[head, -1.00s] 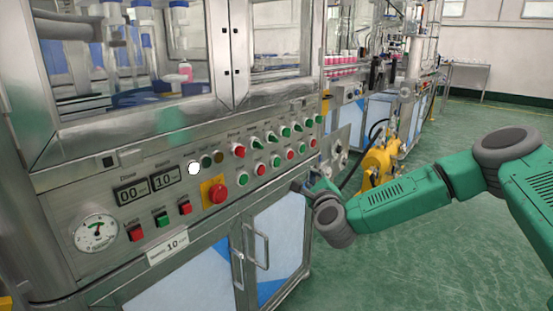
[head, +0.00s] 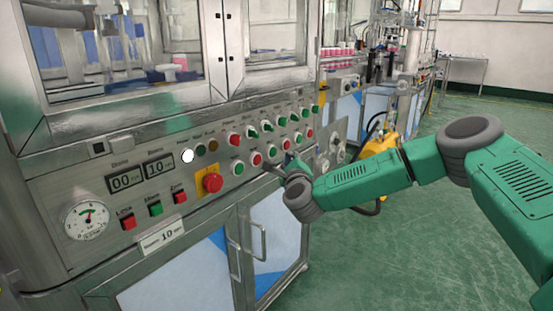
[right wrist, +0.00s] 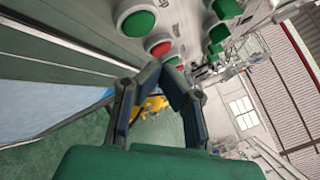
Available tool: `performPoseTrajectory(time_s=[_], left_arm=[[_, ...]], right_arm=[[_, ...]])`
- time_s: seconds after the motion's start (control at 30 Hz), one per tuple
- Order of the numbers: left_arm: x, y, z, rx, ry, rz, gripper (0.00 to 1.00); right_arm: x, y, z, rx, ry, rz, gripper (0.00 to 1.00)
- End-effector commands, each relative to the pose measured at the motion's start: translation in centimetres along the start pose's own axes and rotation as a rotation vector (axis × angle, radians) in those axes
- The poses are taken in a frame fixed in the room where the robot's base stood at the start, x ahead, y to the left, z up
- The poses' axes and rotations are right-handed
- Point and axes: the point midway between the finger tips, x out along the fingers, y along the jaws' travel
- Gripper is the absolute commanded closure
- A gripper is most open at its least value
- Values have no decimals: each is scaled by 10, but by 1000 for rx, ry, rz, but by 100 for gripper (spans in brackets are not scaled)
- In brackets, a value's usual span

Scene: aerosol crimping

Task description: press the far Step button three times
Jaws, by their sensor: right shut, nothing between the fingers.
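The button labels are too small to read, so I cannot tell which is the far Step button. My right gripper (head: 284,163) is shut and empty, close in front of the lower row, partly covering the buttons there. In the right wrist view its fingertips (right wrist: 163,72) meet just below a green button (right wrist: 135,20) and a red button (right wrist: 158,47). I cannot tell whether they touch a button. My left gripper is not in view.
A red emergency knob on a yellow plate (head: 213,183) sits left of my gripper. Cabinet doors with handles (head: 259,242) are below the panel. A yellow machine (head: 380,165) stands behind my right arm. Green floor (head: 410,260) is open at the right.

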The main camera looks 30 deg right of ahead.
Motion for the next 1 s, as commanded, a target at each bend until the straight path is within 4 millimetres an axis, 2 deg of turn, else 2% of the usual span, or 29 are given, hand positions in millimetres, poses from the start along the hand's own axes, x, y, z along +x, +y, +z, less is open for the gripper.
performPoseTrajectory(time_s=[0.1, 0.3, 1.0], left_arm=[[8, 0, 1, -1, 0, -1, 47], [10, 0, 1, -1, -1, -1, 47], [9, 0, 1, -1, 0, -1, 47]], right_arm=[[6, 7, 6, 0, -2, 0, 100], [13, 8, 5, 6, 1, 1, 100], [12, 8, 6, 4, 0, 1, 100]])
